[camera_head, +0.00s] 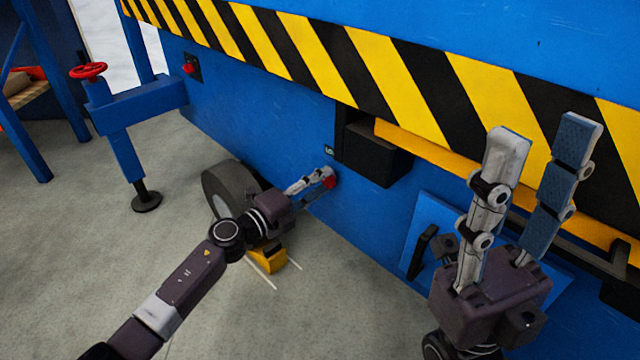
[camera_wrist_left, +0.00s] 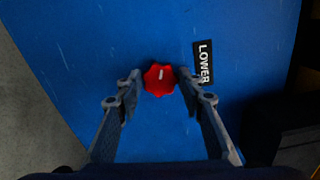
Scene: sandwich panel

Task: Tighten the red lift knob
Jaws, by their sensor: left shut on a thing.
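A red star-shaped knob with a pale mark (camera_wrist_left: 159,79) is on the blue panel, beside a black label reading LOWER (camera_wrist_left: 203,62). My left gripper (camera_wrist_left: 160,84) is shut on this knob, one finger on each side. In the head view the knob (camera_head: 330,182) shows partly behind the fingertips of my left gripper (camera_head: 326,177). Another red knob (camera_head: 189,68) sits on a dark plate further left on the panel; its label cannot be read. My right gripper (camera_head: 543,140) is open and empty, fingers pointing up, at the right.
A red handwheel (camera_head: 88,71) tops a blue support leg (camera_head: 126,155) at the left. A dark wheel (camera_head: 222,190) stands by my left forearm. A black box (camera_head: 375,153) juts out right of the held knob, under the striped beam (camera_head: 325,62). Grey floor is open in front.

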